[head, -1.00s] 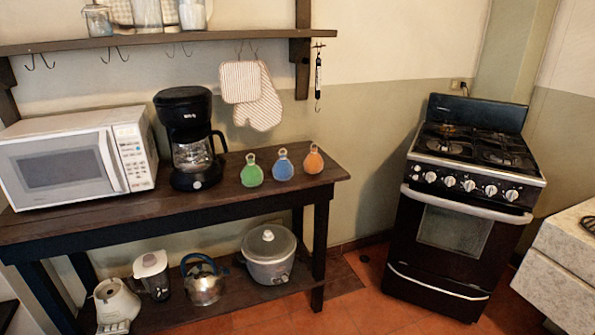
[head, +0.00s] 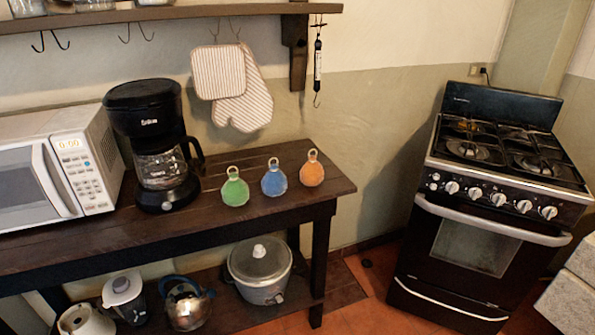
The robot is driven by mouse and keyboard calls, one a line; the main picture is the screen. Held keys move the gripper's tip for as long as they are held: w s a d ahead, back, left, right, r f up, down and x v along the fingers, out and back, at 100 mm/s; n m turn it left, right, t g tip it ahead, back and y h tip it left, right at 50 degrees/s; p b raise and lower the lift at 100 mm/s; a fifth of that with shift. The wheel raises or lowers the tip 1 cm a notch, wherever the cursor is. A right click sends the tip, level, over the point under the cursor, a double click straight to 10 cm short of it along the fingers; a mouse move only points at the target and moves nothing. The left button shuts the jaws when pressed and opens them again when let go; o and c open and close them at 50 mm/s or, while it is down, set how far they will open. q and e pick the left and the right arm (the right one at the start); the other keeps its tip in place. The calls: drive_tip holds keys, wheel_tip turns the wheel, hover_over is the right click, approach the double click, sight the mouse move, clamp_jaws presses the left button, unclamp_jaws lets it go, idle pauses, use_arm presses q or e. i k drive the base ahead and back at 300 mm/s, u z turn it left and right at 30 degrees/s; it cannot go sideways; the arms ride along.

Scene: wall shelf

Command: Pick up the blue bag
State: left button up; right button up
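The blue bag (head: 274,181) is a small round pouch with a ring on top. It stands on the dark wooden table (head: 180,228), between a green bag (head: 235,190) on its left and an orange bag (head: 312,171) on its right. The three bags stand apart in a row near the table's right end. Neither of my grippers shows in the head view.
A coffee maker (head: 150,145) and a white microwave (head: 60,165) stand left of the bags. Mitts (head: 243,105) hang from the wall shelf (head: 190,14) above. A stove (head: 490,200) stands to the right, across a floor gap. A pot (head: 260,268) and kettle (head: 187,303) sit on the lower shelf.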

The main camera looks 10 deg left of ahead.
sight(274, 183)
drive_tip(key=u, duration=0.55)
drive_tip(key=i, duration=0.9)
drive_tip(key=u, duration=0.9)
